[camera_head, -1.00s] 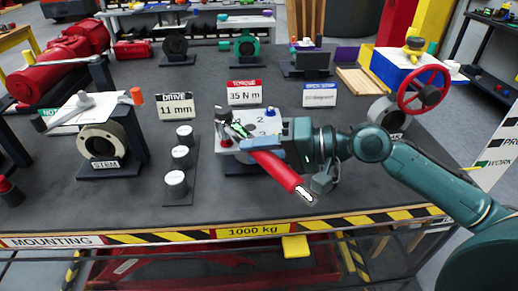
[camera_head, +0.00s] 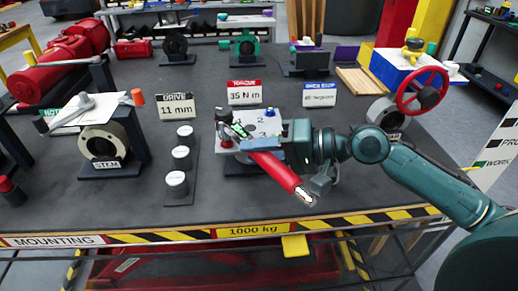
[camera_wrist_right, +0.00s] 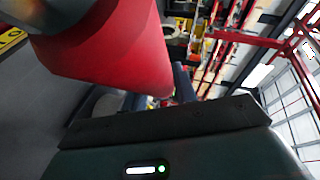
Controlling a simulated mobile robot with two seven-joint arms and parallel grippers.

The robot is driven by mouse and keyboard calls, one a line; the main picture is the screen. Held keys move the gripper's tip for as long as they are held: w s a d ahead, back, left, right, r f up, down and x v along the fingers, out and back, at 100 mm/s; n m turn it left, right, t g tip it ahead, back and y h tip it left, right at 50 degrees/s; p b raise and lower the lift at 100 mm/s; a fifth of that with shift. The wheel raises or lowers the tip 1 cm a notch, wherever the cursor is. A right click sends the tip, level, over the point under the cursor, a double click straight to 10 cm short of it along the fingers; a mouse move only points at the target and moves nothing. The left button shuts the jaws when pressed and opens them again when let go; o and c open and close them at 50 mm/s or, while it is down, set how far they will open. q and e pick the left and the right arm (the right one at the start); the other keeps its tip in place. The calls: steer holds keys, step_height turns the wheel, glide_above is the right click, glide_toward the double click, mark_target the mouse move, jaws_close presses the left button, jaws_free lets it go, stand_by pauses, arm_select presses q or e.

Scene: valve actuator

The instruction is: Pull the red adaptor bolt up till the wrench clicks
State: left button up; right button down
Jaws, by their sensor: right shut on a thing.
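A wrench with a red handle (camera_head: 278,171) slants across the front of a stand with a white top plate (camera_head: 266,123). Its silver end points down right towards the table's front edge. My right gripper (camera_head: 258,147) is shut on the upper part of this handle. In the right wrist view the red handle (camera_wrist_right: 120,55) fills the upper left, close to the gripper. The wrench head (camera_head: 228,122) is at the stand's left side. A small red part (camera_head: 225,142) shows just below it, partly hidden; I cannot tell how they join. My left gripper is not in view.
Three grey-topped cylinders (camera_head: 180,158) stand in a row left of the stand. A "35 N m" sign (camera_head: 245,93) stands behind it. A red handwheel valve (camera_head: 422,90) is right, behind my arm.

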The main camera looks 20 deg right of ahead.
arm_select(q)
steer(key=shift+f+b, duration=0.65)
steer(key=shift+b, duration=0.05)
arm_select(e)
steer(key=shift+f, duration=0.95)
steer(key=shift+a+r+p, duration=0.1)
steer(key=shift+r+p, duration=0.1)
steer(key=shift+p, duration=0.55)
steer(key=shift+a+m+t+p, duration=0.3)
steer(key=shift+m+p, duration=0.1)
steer(key=shift+p, duration=0.55)
steer(key=shift+s+a+t+p, duration=0.2)
steer(key=shift+t+p, duration=0.1)
steer(key=shift+p, duration=0.7)
steer(key=shift+a+m+t+h+p, duration=0.4)
steer(key=shift+m+h+p, duration=0.2)
steer(key=shift+p, duration=0.4)
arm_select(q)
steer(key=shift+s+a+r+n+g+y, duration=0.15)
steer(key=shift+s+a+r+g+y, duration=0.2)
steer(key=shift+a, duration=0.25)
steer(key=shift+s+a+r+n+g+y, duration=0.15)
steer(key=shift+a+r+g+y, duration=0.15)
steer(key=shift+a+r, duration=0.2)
arm_select(e)
steer(key=shift+a+f, duration=0.1)
steer(key=shift+f, duration=0.05)
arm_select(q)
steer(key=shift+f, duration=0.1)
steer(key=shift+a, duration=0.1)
